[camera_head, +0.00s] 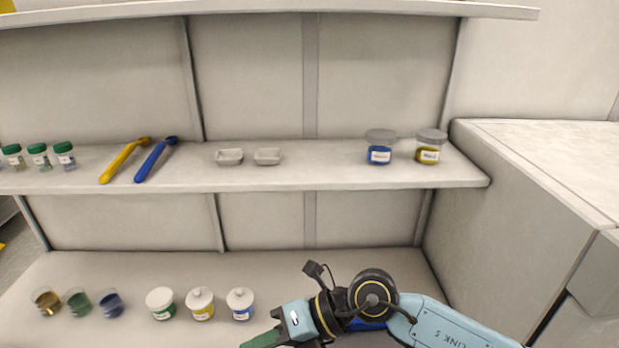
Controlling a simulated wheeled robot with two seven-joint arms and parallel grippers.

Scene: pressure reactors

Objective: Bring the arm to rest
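My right arm (374,305) comes in from the lower right, in front of the lower shelf board. Its wrist points to the lower left, and a dark green part (264,340) at its end is cut off by the bottom edge. No fingertips can be made out, so I cannot tell whether this gripper is open or holds anything. My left arm and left gripper are not in view.
The lower board (120,262) holds three small cups (78,303) and three white-lidded jars (200,304); the wrist is close to the rightmost jar. The middle shelf (320,177) holds vials, two spoons (155,160), two trays and two jars (380,147). A cabinet (520,220) stands right.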

